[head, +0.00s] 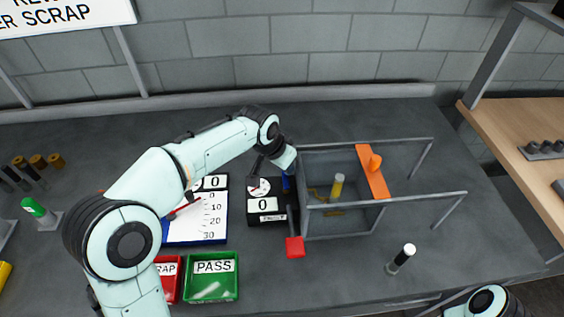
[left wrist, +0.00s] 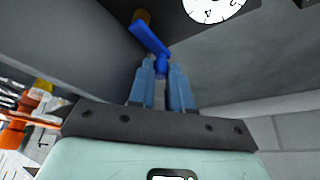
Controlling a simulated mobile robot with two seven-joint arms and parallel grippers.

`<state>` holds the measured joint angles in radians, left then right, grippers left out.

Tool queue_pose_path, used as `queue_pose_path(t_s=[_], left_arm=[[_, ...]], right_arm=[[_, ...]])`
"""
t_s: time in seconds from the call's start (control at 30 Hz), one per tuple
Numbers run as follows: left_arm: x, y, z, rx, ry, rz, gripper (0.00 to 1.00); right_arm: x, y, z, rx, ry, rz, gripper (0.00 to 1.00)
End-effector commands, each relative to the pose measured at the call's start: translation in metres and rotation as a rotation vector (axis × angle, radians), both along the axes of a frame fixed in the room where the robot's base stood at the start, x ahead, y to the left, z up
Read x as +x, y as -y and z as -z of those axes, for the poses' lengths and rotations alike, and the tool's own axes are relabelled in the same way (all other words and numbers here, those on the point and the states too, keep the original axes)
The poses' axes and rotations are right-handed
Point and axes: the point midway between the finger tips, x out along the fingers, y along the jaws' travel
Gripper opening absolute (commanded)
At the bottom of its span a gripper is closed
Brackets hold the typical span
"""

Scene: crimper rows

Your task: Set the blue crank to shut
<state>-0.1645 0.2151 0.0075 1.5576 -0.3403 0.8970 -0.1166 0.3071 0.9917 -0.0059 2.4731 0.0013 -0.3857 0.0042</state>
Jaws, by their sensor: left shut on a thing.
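The blue crank (left wrist: 150,38) shows in the left wrist view as a slanted lever on a small round hub. My left gripper (left wrist: 162,68) has its two fingers on either side of the hub end and is shut on it. In the head view the left gripper (head: 287,174) is at the back right of the black gauge box (head: 266,215), beside the grey frame. Only a small blue patch of the crank (head: 287,184) shows there, partly hidden by my gripper. The gauge dial (left wrist: 213,6) is cut off at the top of the wrist view. My right gripper is out of view.
A grey open frame (head: 340,233) with an orange slide (head: 372,172) and a yellow cylinder (head: 337,187) stands right of the gauge box. A red block (head: 295,247) sits in front. Red (head: 168,279) and green (head: 211,277) trays lie front left; a white-topped post (head: 401,258) stands right.

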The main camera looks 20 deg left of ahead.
Motion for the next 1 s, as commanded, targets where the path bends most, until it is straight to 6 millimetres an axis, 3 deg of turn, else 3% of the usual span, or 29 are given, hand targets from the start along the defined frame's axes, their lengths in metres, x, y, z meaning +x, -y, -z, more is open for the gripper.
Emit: queue_pose_path(t_s=[0.5,0.53,0.6,1.0], left_arm=[[0.0004,0.0011,0.0000,-0.001,0.001,0.019,0.00],[0.0004,0.0011,0.0000,-0.001,0.001,0.019,0.28],[0.0004,0.0011,0.0000,-0.001,0.001,0.020,0.43],[-0.0004,0.0034,0.0005,-0.003,-0.001,0.019,0.43]], right_arm=[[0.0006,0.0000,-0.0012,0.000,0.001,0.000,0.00],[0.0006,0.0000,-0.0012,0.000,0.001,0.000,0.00],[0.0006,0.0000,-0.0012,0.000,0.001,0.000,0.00],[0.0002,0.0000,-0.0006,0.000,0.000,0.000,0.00]])
